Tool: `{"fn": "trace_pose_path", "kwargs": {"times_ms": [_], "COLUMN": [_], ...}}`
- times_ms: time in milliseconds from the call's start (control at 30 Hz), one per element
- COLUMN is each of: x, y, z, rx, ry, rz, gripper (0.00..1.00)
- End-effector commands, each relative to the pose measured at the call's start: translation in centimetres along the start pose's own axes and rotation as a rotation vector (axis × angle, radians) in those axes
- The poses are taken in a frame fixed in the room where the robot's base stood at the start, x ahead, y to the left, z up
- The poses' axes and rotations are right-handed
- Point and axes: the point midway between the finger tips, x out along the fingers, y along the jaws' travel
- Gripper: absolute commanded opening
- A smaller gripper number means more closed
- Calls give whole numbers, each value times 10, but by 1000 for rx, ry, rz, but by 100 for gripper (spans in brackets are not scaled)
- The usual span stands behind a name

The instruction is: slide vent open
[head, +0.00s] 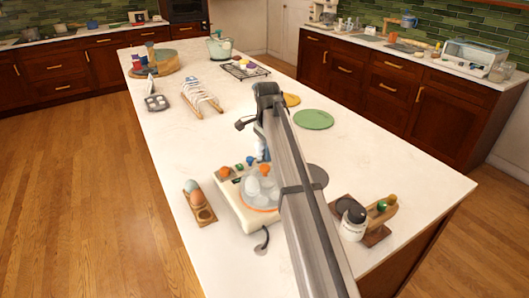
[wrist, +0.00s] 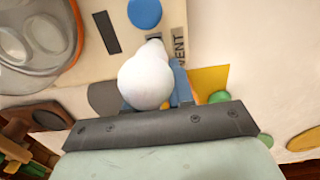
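The cream appliance (head: 239,209) stands on the island with a clear dome (head: 262,190) and an orange ring. In the wrist view its panel (wrist: 98,68) carries a blue round button (wrist: 145,12), a dark slot (wrist: 107,32) and the label VENT (wrist: 180,46). A white rounded piece (wrist: 145,78) covers part of the panel beside the label; I cannot tell whether it is a knob or something at my fingers. My gripper (head: 262,150) is at the panel's far edge. Blue parts (wrist: 183,88) show behind the white piece. The vent slider and the fingertips are mostly hidden.
An egg holder (head: 205,214) stands left of the appliance. A wooden rack with a white jar (head: 352,228) stands at right. A green plate (head: 314,119) and a white rack (head: 200,97) lie farther back. The front left countertop is fairly clear.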

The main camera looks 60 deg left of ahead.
Motion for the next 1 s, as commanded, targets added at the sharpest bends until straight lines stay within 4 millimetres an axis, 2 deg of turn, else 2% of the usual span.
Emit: {"fn": "trace_pose_path", "kwargs": {"times_ms": [33, 267, 567, 767, 1000], "x": [0, 0, -3, -26, -74], "y": [0, 0, 0, -1, -2], "z": [-3, -2, -1, -1, -2], "rx": [3, 2, 1, 1, 2], "ry": [4, 2, 1, 1, 1], "rz": [-1, 0, 0, -2, -2], "gripper": [26, 47, 47, 47, 47]}}
